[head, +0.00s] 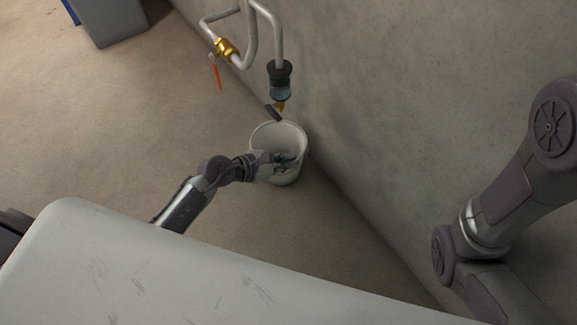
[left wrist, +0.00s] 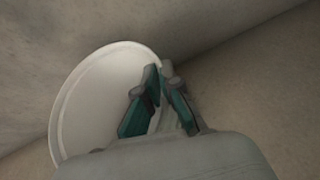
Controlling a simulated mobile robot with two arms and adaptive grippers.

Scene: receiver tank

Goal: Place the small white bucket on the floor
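The small white bucket (head: 290,136) is upright near the wall in the head view, with its open top facing up. I cannot tell whether its base touches the floor (head: 130,130). My left gripper (head: 287,160) reaches it from the left at its near rim. In the left wrist view, the green-padded fingers (left wrist: 158,85) are close together, one inside the bucket (left wrist: 95,100) and one outside, pinching its wall. The bucket's lower part is hidden there. My right arm shows at the right of the head view, but its gripper is out of sight.
A drain fitting with a clear blue bowl (head: 281,88) hangs just above and behind the bucket. A pipe with a brass valve (head: 227,47) and orange handle runs along the wall (head: 400,110). A large pale tank (head: 170,265) fills the foreground.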

